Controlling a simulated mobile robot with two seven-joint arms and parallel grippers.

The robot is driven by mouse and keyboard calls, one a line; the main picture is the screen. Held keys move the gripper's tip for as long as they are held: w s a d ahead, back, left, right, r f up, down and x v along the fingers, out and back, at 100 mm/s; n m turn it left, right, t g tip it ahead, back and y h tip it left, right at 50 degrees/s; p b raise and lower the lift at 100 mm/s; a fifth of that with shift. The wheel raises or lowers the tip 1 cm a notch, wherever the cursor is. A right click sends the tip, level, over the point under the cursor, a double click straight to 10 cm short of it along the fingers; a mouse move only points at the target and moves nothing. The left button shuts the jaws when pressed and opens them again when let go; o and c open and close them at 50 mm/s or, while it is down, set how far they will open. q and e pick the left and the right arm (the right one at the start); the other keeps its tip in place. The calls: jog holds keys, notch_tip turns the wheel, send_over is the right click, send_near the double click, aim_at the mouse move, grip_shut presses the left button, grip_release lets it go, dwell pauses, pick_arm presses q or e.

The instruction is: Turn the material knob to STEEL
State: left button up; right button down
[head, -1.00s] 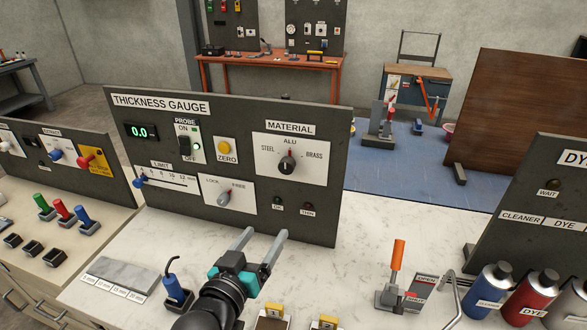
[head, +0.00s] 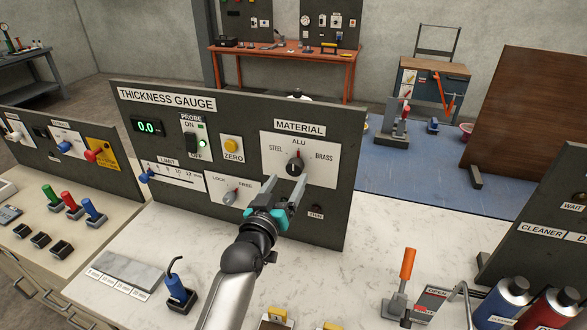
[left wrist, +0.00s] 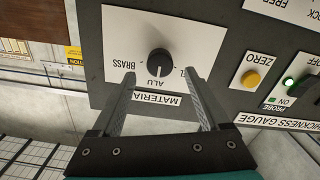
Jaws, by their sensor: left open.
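The material knob (head: 295,166) is a round black knob on a white plate marked STEEL, ALU and BRASS, on the dark thickness gauge panel (head: 265,222). Its pointer is up at ALU. In the left wrist view the plate is upside down, and the knob (left wrist: 159,62) lies beyond and between the fingertips, its pointer toward ALU. My left gripper (head: 285,187) is open and empty, just in front of and below the knob. I see no contact with it. The fingers partly cover the STEEL label in the left wrist view. My right gripper is not in view.
The panel also bears a zero button (head: 233,144), a probe switch (head: 192,143), a limit slider (head: 146,177) and a lock/free knob (head: 229,198). An orange-handled lever (head: 407,264) and bottles (head: 502,302) stand at the right.

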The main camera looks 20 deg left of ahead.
aim_at(293, 170)
pick_arm(q)
jog(key=shift+w, duration=2.7)
grip_shut()
